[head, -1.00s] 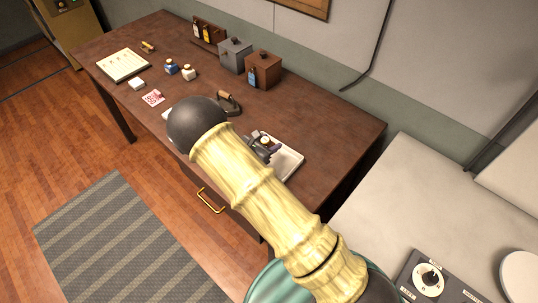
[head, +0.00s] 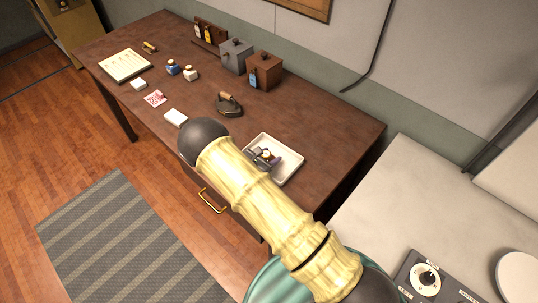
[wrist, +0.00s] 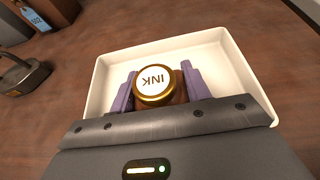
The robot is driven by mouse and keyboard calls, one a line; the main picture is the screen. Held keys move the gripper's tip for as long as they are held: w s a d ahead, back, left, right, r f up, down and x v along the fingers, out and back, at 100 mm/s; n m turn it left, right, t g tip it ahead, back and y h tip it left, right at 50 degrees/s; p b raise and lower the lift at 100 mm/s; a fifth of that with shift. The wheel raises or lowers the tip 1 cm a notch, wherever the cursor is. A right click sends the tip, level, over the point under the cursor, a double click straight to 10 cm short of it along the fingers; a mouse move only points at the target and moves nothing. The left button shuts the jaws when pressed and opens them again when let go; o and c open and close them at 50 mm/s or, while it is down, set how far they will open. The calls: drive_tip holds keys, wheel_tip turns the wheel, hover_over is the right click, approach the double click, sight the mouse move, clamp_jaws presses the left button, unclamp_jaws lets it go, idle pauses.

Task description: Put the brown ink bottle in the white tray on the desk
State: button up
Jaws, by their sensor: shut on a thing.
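The brown ink bottle (wrist: 154,84) has a gold cap with a white "INK" label and shows between my fingers in the wrist view. My gripper (wrist: 158,92) is shut on it, a purple finger on each side. In the head view my gripper (head: 264,157) is over the white tray (head: 291,171), and the bottle's cap is small there. In the wrist view the tray (wrist: 109,75) lies around and behind the bottle. The bottle's base is hidden, so I cannot tell whether it touches the tray floor.
A white block (head: 176,117), blue bottle (head: 172,67) and white bottle (head: 190,73) stand further left. Grey (head: 236,55) and brown (head: 265,70) boxes stand at the back. The desk right of the tray is clear.

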drive_tip(key=o, duration=1.1)
drive_tip(key=shift+f, duration=0.1)
drive_tip(key=shift+c, duration=0.2)
drive_tip(key=shift+r, duration=0.25)
drive_tip(key=shift+s+a, duration=0.25)
drive_tip(key=shift+a, duration=0.1)
drive_tip(key=b+v, duration=0.3)
drive_tip(key=v, duration=0.8)
drive_tip(key=shift+s, duration=0.15)
